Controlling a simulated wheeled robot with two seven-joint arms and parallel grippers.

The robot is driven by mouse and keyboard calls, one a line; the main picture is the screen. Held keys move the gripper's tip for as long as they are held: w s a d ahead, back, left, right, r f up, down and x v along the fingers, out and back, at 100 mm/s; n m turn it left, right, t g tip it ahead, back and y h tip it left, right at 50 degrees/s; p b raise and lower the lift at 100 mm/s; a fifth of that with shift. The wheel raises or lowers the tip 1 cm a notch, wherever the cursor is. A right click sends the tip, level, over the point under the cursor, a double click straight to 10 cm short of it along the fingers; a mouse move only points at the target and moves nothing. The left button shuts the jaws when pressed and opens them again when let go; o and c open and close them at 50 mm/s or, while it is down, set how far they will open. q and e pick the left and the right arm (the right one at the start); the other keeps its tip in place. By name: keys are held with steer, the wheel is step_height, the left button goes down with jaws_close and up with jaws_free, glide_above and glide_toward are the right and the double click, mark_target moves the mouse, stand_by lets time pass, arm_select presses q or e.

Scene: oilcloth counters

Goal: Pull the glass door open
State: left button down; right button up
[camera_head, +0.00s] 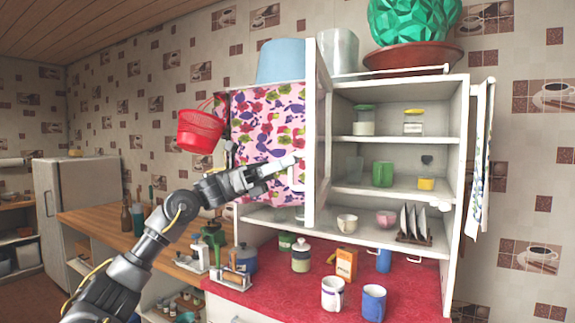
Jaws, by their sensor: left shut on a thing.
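The glass door (311,120) of the white wall cabinet stands swung out toward me, seen nearly edge-on, with its glass inner face turned right. The right part of the cabinet behind it is open to view. My left gripper (291,167) reaches in from the left and is shut on the white door handle (299,174) at the door's left side. The fingers hide part of the handle. My right gripper does not show.
Mugs (373,302) and an orange box (343,264) stand on the red counter (410,290) below. A red basket (200,130) hangs left of the flowered cabinet front (262,125). A blue container (281,62) stands on top.

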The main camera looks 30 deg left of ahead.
arm_select(q)
steer(key=shift+a+r, duration=0.1)
steer(key=shift+r, duration=0.1)
steer(key=c, duration=1.7)
jaws_free()
steer(key=shift+o, duration=1.1)
steer(key=shift+w+f, duration=0.15)
steer(key=shift+w, duration=0.05)
steer(key=b+v, duration=0.3)
steer(key=v, duration=0.7)
steer(key=shift+a+f+b, duration=0.15)
steer(key=shift+a+b, duration=0.1)
steer(key=shift+b, duration=0.15)
steer(key=shift+s, duration=0.15)
